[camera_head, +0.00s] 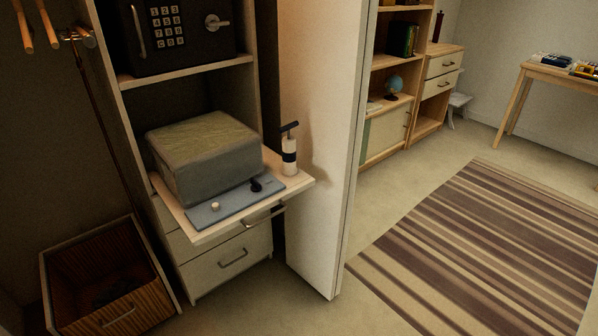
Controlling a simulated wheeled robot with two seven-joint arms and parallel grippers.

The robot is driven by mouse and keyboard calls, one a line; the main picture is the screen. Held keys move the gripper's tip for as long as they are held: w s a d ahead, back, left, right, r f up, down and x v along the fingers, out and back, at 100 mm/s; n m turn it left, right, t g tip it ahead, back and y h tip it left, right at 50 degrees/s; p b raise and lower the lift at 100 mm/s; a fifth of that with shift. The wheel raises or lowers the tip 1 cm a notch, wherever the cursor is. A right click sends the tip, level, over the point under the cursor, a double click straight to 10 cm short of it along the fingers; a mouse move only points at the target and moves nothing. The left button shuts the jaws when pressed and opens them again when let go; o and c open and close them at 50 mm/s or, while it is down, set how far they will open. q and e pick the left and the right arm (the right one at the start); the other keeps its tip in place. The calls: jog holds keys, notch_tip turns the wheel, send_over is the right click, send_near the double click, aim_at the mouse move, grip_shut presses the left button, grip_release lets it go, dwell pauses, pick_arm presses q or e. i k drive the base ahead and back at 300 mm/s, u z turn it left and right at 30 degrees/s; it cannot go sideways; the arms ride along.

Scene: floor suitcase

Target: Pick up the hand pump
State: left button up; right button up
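The hand pump (289,154) stands upright at the right end of a pulled-out wooden shelf (306,183) in the cabinet. It has a pale body with a dark band and a black T-shaped handle on top. To its left on the shelf are a blue-grey flat mat (232,203) and a large grey-green box-like bundle (204,158). A small dark object (256,185) and a small pale knob (215,206) are on the mat. Neither of my grippers is in view.
An open cabinet door (325,130) stands just right of the pump. A striped rug (500,250) and open floor lie to the right.

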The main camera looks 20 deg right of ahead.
aim_at(289, 169)
jog(key=z, duration=0.15)
jog(key=k, duration=0.6)
jog(key=u, duration=1.15)
jog(key=i, duration=1.1)
jog(key=z, duration=0.7)
jog(key=i, duration=0.95)
jog(key=z, duration=0.95)
